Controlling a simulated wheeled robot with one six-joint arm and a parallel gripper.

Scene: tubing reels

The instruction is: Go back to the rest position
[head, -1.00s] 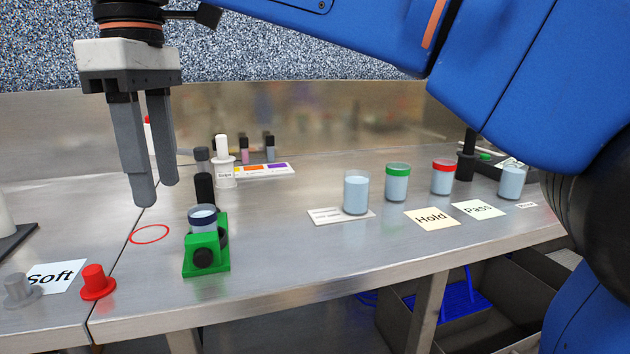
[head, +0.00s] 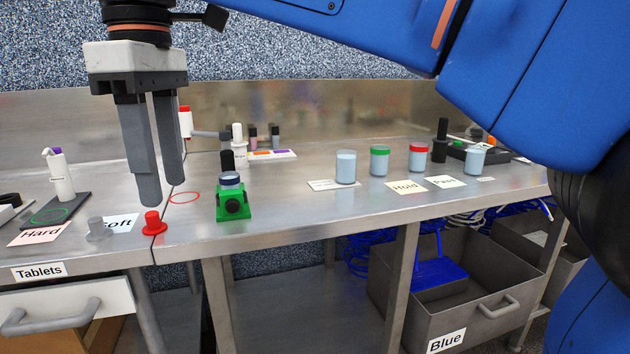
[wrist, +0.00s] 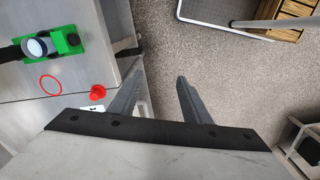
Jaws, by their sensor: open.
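My gripper (head: 165,192) hangs pointing down at the left of the head view. Its two grey fingers are apart with nothing between them. In the head view the fingertips appear just above the red knob (head: 153,224). In the wrist view the fingers (wrist: 157,90) are spread over bare floor, past the bench edge, and the red knob (wrist: 98,91) lies to their left. A green stand (head: 234,205) with a small round cup in it stands on the bench to the right of my gripper.
Several jars of pale liquid (head: 345,168) stand farther right, near the "Hold" card (head: 405,187). A white dispenser (head: 60,175) stands at left by the "Hard" card (head: 40,234). Below are a drawer (head: 65,305) and a "Blue" bin (head: 440,300). A red ring (head: 184,197) marks the bench.

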